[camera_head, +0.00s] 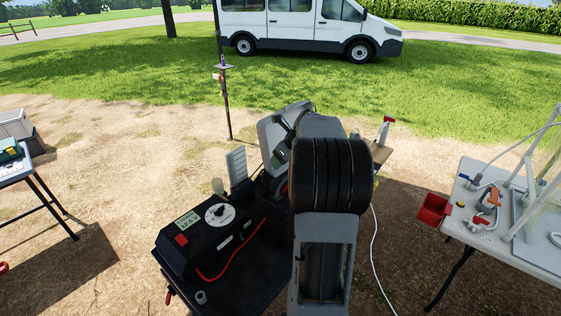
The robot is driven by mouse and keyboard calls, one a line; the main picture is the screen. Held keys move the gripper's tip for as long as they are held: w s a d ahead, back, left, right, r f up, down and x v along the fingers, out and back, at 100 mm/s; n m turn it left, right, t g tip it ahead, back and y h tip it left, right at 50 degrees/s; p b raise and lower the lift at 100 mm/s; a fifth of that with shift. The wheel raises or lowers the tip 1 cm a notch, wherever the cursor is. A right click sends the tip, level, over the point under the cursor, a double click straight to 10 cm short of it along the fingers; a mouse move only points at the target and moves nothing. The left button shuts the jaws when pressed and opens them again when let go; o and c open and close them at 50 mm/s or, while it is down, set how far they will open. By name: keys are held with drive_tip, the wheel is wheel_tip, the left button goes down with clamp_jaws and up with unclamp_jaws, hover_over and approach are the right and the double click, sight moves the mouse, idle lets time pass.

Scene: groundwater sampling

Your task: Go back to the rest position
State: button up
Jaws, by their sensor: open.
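My arm rises in the middle of the head view, with a pale grey lower link and a thick black ribbed joint in front. Pale grey parts of my arm show behind that joint, to its upper left. I cannot make out my gripper's fingers; the joint and links cover that area. No object can be seen held.
A black box with a dial and display (212,236) sits at lower left of my arm, with a red cable. A white table (480,231) with a red bin (433,209) stands right. Another table (14,172) stands left. A thin pole (225,100) and a white van (300,24) stand beyond.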

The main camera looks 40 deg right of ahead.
idle(0.4)
drive_tip(key=s+a+n, duration=0.5)
drive_tip(key=a+n, duration=0.4)
drive_tip(key=n, duration=0.2)
drive_tip(key=s+a+n+g, duration=0.1)
drive_tip(key=s+a+n, duration=0.5)
drive_tip(key=a+n, duration=0.3)
drive_tip(key=s+a+n+h, duration=0.1)
drive_tip(key=s+a+n, duration=0.5)
drive_tip(key=a+n, duration=0.4)
drive_tip(key=n, duration=0.4)
drive_tip(key=shift+s+r+g, duration=0.15)
drive_tip(key=shift+r+g, duration=0.25)
drive_tip(key=shift+c, duration=0.3)
